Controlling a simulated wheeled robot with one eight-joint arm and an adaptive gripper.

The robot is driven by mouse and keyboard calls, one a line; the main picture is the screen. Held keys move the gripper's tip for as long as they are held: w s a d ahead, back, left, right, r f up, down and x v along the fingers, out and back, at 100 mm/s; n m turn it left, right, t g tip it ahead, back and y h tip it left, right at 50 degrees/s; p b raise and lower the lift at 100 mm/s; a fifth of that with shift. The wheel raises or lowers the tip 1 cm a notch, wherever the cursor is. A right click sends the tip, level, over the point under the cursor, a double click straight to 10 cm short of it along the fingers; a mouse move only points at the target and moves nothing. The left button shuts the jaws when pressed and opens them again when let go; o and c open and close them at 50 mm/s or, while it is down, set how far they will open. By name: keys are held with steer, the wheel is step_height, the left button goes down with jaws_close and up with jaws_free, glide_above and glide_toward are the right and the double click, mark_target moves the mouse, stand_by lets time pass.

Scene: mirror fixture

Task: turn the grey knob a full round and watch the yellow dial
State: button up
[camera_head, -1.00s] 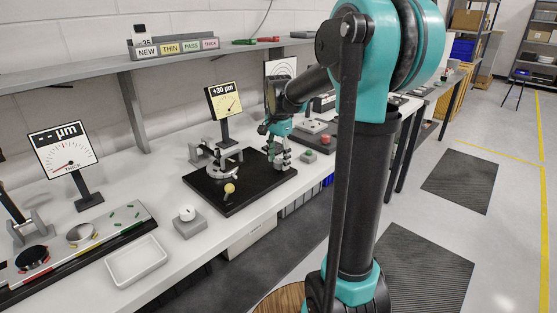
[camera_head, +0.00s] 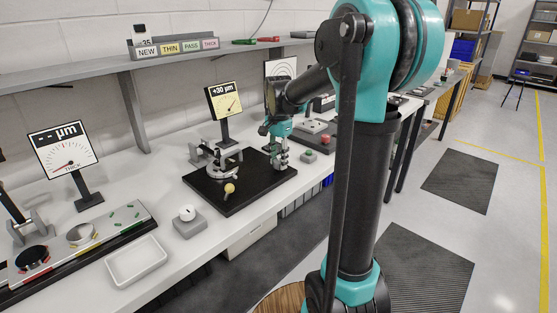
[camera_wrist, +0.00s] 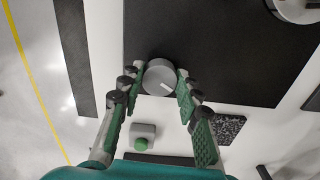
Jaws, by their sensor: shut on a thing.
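The grey knob (camera_wrist: 159,72) is a round disc with a white mark near its lower edge in the wrist view. My gripper (camera_wrist: 159,79) is shut on it, one finger at each side. In the head view my gripper (camera_head: 279,158) points down at the right end of a black plate (camera_head: 239,196), and I cannot make out the knob there. The yellow dial (camera_head: 224,102) stands behind the plate on a dark post. It reads +30 µm, with its needle toward the upper right.
A grey box with a green button (camera_head: 309,156) stands close right of my gripper. A white dial (camera_head: 63,150) and a white tray (camera_head: 138,261) are at left.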

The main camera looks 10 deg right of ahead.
mark_target(279, 161)
steer(key=shift+n, duration=0.3)
steer(key=n, duration=1)
steer(key=shift+d+n, duration=0.1)
steer(key=shift+n, duration=1.7)
steer(key=o, duration=1.2)
steer(key=shift+c, duration=0.2)
step_height(279, 161, up, 12)
